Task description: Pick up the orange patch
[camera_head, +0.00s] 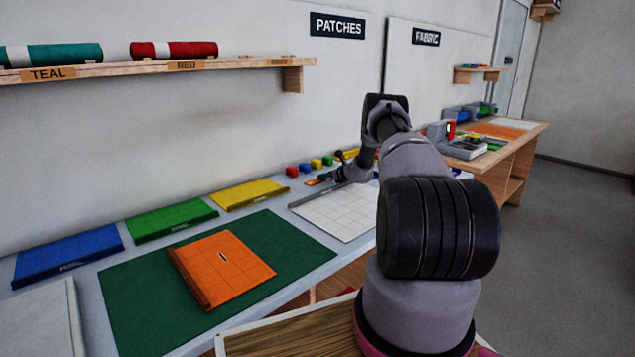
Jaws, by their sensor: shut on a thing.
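My gripper (332,176) is at the far end of the worktable, low near its surface, with its fingers pointing left. It is shut on a small orange piece, which appears to be the orange patch (312,182), showing at the fingertips. A small green spot shows right beside it. The view is small, so I cannot tell whether the patch touches the table. A much larger orange gridded panel (232,262) lies on a dark green mat (125,290) in the foreground.
Blue (68,252), green (172,219) and yellow (248,193) panels line the wall side. Small coloured blocks (304,168) stand behind my gripper. A white gridded board (340,211) lies in front. A wall shelf (150,68) holds teal and red rolls. My arm hides part of the table.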

